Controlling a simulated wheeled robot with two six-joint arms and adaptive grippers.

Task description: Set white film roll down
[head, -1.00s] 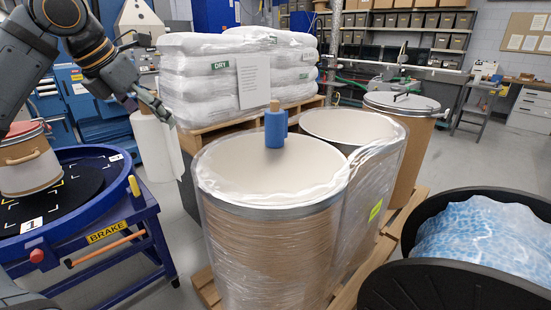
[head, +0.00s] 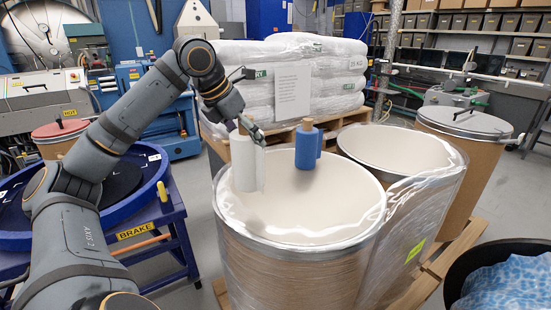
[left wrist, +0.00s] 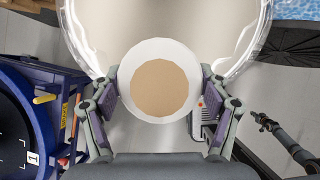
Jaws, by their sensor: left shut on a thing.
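The white film roll (head: 243,165) is upright in my left gripper (head: 250,130), at the far left part of the near drum (head: 290,265). In the left wrist view my left gripper (left wrist: 160,98) has a finger on each side of the roll (left wrist: 160,52), whose tan core faces the camera. The drum's pale round top lies below it. A blue roll (head: 307,150) with a tan core stands upright to the right of the white one, a gap between them. The white roll's lower contact is unclear. My right gripper appears small in the left wrist view (left wrist: 264,122); its jaws are unclear.
A second drum (head: 400,150) and a lidded drum (head: 463,123) stand behind right. Wrapped white sacks (head: 340,80) are stacked behind. A blue turntable cart (head: 175,222) stands left, and a black-rimmed bin (head: 470,262) lower right.

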